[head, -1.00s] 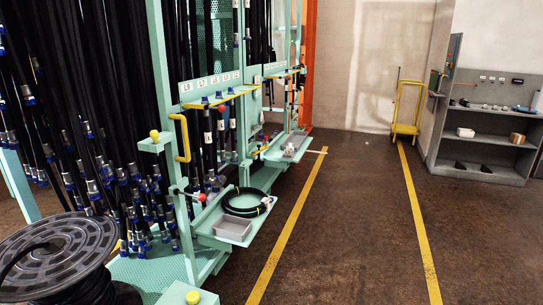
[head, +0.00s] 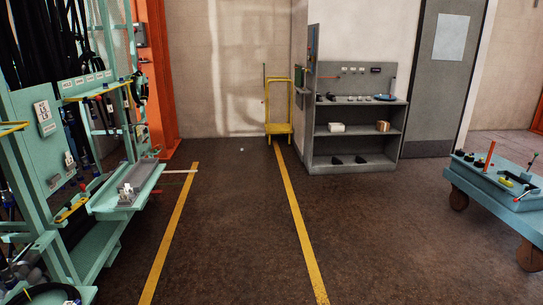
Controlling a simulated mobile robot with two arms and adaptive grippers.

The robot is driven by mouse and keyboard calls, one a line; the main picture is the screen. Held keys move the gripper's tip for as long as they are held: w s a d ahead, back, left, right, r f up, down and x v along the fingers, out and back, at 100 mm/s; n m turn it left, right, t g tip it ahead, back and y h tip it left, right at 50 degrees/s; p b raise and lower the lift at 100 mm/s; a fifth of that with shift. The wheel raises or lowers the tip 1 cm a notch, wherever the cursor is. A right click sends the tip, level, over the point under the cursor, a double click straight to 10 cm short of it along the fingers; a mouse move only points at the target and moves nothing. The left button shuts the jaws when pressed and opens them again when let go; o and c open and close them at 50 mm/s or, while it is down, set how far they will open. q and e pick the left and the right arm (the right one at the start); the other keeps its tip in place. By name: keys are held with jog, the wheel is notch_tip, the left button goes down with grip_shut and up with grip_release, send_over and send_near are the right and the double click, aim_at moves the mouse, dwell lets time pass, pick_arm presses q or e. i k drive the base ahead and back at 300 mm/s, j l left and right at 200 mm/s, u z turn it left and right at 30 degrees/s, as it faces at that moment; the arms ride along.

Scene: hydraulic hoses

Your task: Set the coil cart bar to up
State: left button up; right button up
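A yellow cart (head: 268,128) with a tall upright frame stands at the far end of the floor, by the back wall and left of the grey shelf unit. It may be the coil cart, but no label shows. A thin upright rod rises at its left side. The cart is too small in the head view to tell a separate bar or its position. Neither of my grippers is in view.
A green hose rack (head: 45,150) with trays lines the left side. A grey shelf unit (head: 355,144) stands at the back. A blue wheeled cart (head: 480,182) with a red lever stands at the right. The floor between yellow lines (head: 299,225) is mostly clear.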

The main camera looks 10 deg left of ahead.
aim_at(97, 97)
jog(key=i, duration=1.95)
jog(key=i+u, duration=0.1)
jog(key=i, duration=0.55)
jog(key=i+l, duration=0.1)
jog(key=i, duration=0.5)
jog(key=i+l+u, duration=0.15)
jog(key=i, duration=0.5)
jog(key=i+l+u, duration=0.1)
jog(key=i+u, duration=0.3)
jog(key=i+l+u, duration=0.15)
jog(key=u, duration=0.25)
jog(key=i+l+u, duration=0.55)
jog(key=u, duration=0.25)
jog(key=i+l+u, duration=0.15)
jog(key=l+u, duration=0.25)
